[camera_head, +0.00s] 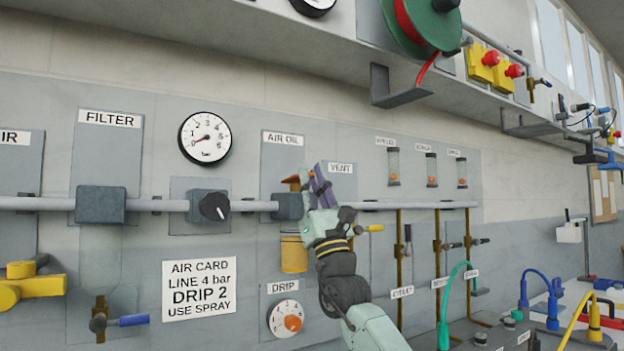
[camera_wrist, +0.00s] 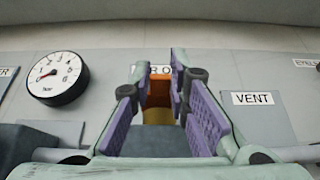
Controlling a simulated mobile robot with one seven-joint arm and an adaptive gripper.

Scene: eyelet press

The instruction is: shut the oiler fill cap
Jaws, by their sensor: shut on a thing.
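The oiler below the AIR OIL label has a dark grey block (camera_head: 288,206) on the pipe and a yellow bowl (camera_head: 294,254) under it. Its orange fill cap (camera_head: 291,179) shows above the block, just left of my fingers, partly hidden by them. In the wrist view the orange cap (camera_wrist: 158,93) is between my two purple-padded fingers, with a yellow patch below it. My gripper (camera_head: 312,178) is shut on the cap; it also shows in the wrist view (camera_wrist: 156,75). The cap looks raised from the block, but its exact angle is hard to tell.
A pressure gauge (camera_head: 205,138) and a black knob (camera_head: 214,206) are left of the oiler. The VENT plate (camera_head: 340,168) and a yellow-handled valve (camera_head: 372,229) are right of it. The DRIP dial (camera_head: 286,319) is below. A shelf (camera_head: 200,38) overhangs the panel.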

